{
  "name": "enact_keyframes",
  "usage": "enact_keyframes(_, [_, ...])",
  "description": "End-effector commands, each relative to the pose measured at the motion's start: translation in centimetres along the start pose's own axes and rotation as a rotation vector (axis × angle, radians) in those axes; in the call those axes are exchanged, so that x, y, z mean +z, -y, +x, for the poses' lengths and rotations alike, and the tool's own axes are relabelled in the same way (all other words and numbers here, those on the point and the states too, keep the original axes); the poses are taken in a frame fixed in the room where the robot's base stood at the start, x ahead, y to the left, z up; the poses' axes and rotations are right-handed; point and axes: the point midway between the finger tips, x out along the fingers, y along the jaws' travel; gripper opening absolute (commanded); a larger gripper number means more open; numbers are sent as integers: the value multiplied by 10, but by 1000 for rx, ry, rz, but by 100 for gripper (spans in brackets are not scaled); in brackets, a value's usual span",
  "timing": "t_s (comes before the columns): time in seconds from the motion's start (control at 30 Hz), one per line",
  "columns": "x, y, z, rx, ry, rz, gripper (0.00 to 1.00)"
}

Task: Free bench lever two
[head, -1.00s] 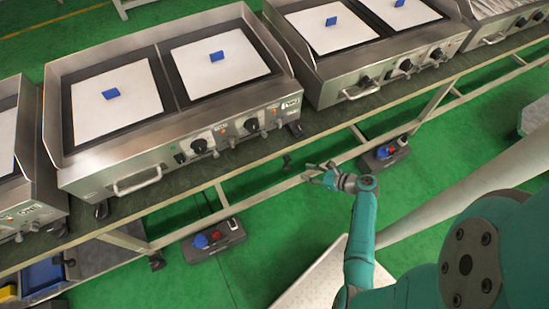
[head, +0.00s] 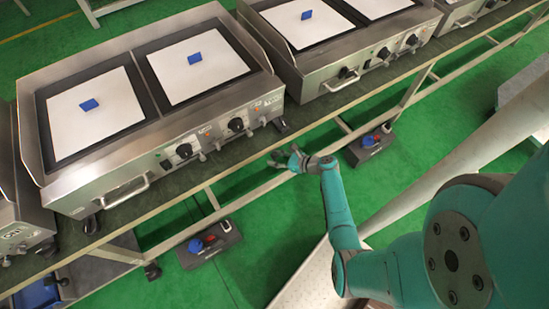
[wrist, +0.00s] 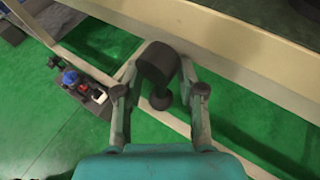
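The bench lever (wrist: 158,68) is a black part with a wide rounded head and a thinner stem ending in a small knob, under the bench edge. In the wrist view it lies between the two fingers of my gripper (wrist: 160,93). The fingers are spread on either side, with gaps visible beside the stem. I cannot tell whether either finger touches the head. In the head view my gripper (head: 279,160) is at the front edge of the bench, below the front of the near griddle; the lever cannot be made out clearly there.
The bench (head: 215,168) carries several steel griddles, the near one (head: 105,192) with white plates and blue blocks. Control boxes with red and blue parts (head: 209,244) (head: 369,146) sit low beneath. A pale rail (wrist: 135,115) runs below the lever. Green floor lies in front.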

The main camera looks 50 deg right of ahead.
Motion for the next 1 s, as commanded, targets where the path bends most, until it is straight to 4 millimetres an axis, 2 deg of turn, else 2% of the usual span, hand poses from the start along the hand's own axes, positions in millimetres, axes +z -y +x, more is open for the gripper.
enact_keyframes(0.37, [0,0,6,0,-1,1,39])
enact_keyframes(0.53, [0,0,6,0,-1,0,0])
enact_keyframes(1.0, [0,0,5,-9,-17,-24,0])
